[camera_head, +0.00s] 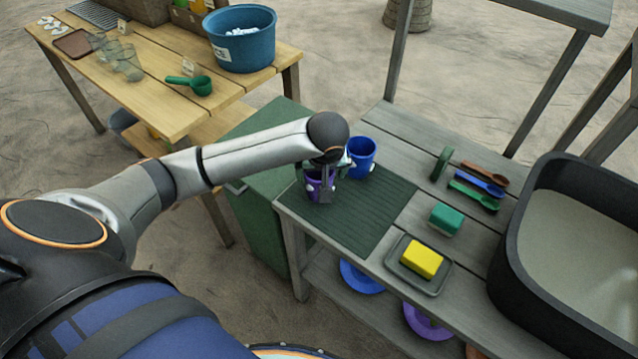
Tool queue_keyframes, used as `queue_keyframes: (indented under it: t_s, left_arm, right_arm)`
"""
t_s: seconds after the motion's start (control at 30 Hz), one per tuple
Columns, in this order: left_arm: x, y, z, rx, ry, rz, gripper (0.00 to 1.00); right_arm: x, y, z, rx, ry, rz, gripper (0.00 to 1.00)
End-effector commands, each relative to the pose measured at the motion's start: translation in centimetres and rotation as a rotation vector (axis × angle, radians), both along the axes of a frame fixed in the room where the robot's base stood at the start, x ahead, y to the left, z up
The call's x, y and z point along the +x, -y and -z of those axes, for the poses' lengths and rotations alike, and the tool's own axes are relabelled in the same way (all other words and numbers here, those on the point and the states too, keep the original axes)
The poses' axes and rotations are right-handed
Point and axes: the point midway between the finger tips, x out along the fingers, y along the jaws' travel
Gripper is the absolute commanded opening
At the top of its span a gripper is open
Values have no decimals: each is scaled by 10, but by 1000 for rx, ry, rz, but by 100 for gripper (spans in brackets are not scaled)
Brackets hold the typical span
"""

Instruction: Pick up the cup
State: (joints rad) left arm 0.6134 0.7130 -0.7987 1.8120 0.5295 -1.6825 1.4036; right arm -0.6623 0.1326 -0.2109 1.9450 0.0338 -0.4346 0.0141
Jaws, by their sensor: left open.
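A purple cup (314,188) stands on the dark green ribbed mat (368,213) at the left end of the grey table. My left gripper (326,192) is open and points down at the purple cup, with a finger in front of it. I cannot tell whether the fingers touch the cup, as the gripper and wrist hide part of it. A blue cup (362,156) stands just behind and right of the gripper. Something pale green shows between the two cups, mostly hidden. My right gripper is not in view.
A black basin (520,262) fills the right end. A wooden table (150,95) with a blue tub (241,42) stands behind left.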

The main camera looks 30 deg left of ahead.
Motion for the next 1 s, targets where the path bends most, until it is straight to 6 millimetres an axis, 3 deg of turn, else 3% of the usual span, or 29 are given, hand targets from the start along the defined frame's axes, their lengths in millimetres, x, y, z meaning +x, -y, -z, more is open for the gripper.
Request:
queue_keyframes:
  t_s: [0.43, 0.73, 1.0]
  left_arm:
    - [16, -18, 47, 2, 1, 0, 100]
    - [18, -19, 51, 1, 2, 2, 100]
    - [18, -19, 51, 1, 2, 1, 72]
  right_arm:
    - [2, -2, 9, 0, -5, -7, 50]
    - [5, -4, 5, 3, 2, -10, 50]
    - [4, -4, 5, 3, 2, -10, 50]
